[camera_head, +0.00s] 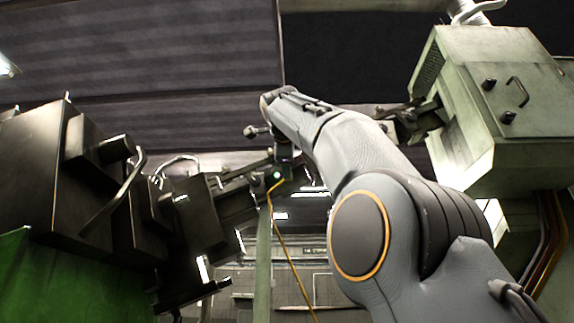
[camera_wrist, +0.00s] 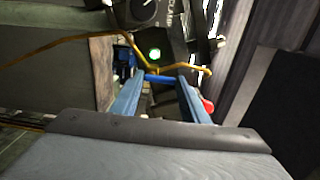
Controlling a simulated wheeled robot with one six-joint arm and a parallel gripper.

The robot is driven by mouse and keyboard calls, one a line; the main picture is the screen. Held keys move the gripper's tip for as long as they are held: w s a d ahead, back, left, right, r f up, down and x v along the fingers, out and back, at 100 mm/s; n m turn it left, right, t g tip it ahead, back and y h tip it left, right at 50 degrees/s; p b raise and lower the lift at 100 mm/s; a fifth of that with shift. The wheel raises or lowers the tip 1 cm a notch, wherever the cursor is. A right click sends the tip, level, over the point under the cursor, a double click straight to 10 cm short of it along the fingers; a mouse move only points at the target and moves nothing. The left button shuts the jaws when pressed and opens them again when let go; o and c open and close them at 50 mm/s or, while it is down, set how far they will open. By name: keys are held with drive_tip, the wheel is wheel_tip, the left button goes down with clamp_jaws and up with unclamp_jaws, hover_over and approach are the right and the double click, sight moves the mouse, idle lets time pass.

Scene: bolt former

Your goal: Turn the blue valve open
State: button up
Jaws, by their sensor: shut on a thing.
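The blue valve (camera_wrist: 160,78) shows in the wrist view as a short blue bar lying crosswise between my fingertips. My gripper (camera_wrist: 161,83) has its two blue-grey fingers on either side of this bar, shut on its ends. The rest of the valve's body is hidden or too dark to make out. In the head view my arm reaches up and away to the machine in the middle, and the valve cannot be made out there.
A lit green lamp (camera_wrist: 155,53) and a round dial (camera_wrist: 145,10) sit just beyond the valve. A yellow cable (camera_wrist: 75,41) runs close by the fingertips. A red part (camera_wrist: 208,105) is beside the right finger. A pale green cabinet (camera_head: 535,120) stands right, dark machinery (camera_head: 45,165) left.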

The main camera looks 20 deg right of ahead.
drive_tip(key=o, duration=1.1)
drive_tip(key=shift+c, duration=0.2)
drive_tip(key=b+v, duration=0.3)
drive_tip(key=v, duration=0.4)
drive_tip(key=shift+s, duration=0.4)
